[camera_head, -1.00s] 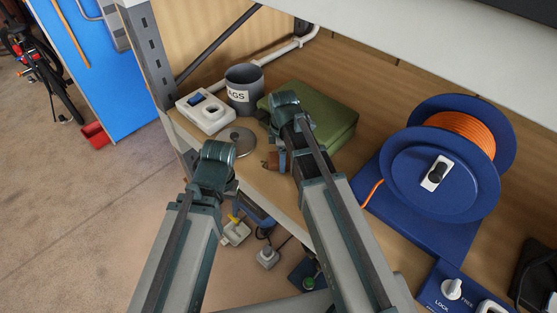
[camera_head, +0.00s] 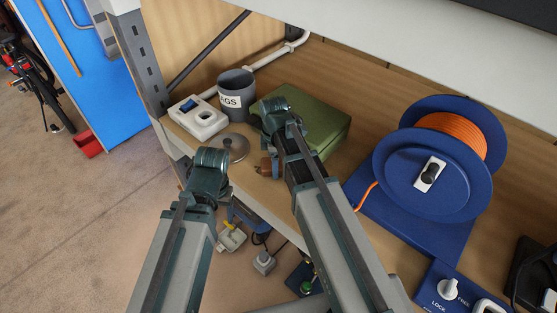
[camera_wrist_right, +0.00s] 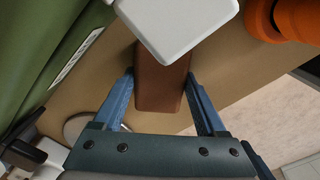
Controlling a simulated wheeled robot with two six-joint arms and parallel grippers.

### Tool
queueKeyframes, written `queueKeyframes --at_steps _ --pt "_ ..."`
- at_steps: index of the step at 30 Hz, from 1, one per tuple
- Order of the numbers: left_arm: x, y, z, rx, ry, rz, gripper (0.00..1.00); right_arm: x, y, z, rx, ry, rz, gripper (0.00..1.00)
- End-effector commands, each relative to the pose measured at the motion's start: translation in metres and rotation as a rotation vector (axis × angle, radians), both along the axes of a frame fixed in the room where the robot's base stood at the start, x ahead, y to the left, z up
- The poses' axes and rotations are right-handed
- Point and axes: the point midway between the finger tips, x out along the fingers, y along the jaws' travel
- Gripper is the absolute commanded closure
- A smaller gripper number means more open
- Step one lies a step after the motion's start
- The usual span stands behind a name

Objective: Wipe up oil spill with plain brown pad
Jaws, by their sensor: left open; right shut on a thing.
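My right gripper (camera_wrist_right: 160,82) is shut on a brown block-like pad (camera_wrist_right: 160,98), which sits between its two blue fingers in the right wrist view. A pale grey block covers the pad's far end there. In the head view a small brown part (camera_head: 266,167) shows beside my right arm, above the shelf's front edge; the arm hides most of that gripper. My left gripper (camera_head: 186,167) is open and empty, largely hidden behind its wrist, in front of the shelf edge. I cannot make out an oil spill in either view.
Plugs (camera_head: 232,238) hang below. Open floor lies left.

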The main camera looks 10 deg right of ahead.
Motion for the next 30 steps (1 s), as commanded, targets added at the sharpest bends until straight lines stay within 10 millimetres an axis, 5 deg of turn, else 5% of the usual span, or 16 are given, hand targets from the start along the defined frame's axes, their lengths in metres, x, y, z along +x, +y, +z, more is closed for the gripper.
queueKeyframes --at_steps 30 --pt "0.000 0.000 0.000 0.000 0.000 0.000 0.32 -0.031 0.042 0.000 0.006 0.005 0.003 0.71"
